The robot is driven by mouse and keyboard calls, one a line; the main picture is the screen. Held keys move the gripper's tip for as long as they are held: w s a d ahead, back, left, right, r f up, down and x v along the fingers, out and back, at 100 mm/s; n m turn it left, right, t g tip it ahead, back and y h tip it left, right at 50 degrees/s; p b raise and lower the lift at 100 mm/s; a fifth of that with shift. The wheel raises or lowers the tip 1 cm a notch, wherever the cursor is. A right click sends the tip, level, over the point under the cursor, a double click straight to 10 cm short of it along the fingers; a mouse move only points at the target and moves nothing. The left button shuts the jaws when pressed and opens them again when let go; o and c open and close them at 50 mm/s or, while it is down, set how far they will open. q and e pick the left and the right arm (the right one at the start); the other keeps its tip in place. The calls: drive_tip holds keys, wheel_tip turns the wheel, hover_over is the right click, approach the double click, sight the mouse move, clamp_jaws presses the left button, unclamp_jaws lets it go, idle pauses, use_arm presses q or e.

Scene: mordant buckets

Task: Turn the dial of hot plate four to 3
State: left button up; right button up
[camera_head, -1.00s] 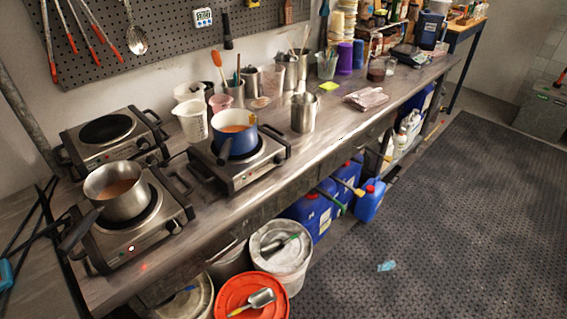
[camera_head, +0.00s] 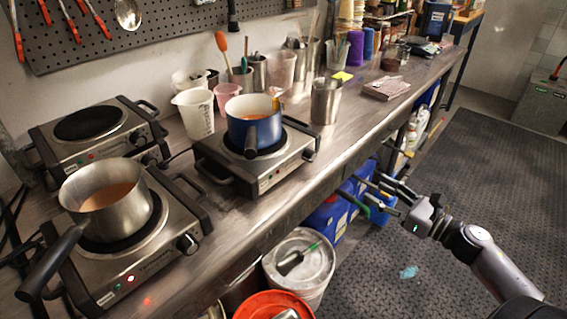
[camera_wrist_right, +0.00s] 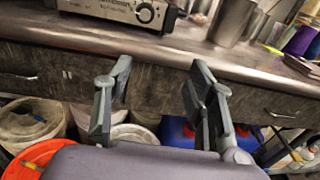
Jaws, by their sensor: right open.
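Three hot plates stand on the bench, and I cannot read which number each bears. The near-left hot plate (camera_head: 165,262) carries a steel saucepan and has a black dial (camera_head: 187,243) at its front right. My right gripper (camera_head: 376,190) is open and empty in front of the bench edge, apart from every dial. My left gripper is out of view.
A steel beaker (camera_head: 325,101) stands right of the middle hot plate. The blue pot (camera_head: 253,127) and steel saucepan (camera_head: 104,200) hold orange-brown liquid. White buckets, a red lid (camera_head: 272,304) and blue canisters sit below the bench edge. The dark floor mat (camera_head: 480,180) is mostly clear.

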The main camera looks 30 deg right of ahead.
wheel_tip(320, 180, up, 2)
drive_tip(key=w+a+n+y, duration=0.1)
drive_tip(key=a+n, duration=0.2)
drive_tip(key=p, duration=0.2)
approach(314, 156)
drive_tip(key=x, duration=0.7)
drive_tip(key=shift+w+r, duration=0.1)
drive_tip(key=shift+w, duration=0.25)
drive_tip(key=shift+p+x, duration=0.3)
drive_tip(key=shift+x, duration=0.5)
drive_tip(key=shift+a, duration=0.1)
drive_tip(key=shift+c, duration=0.4)
drive_tip(key=c, duration=1.1)
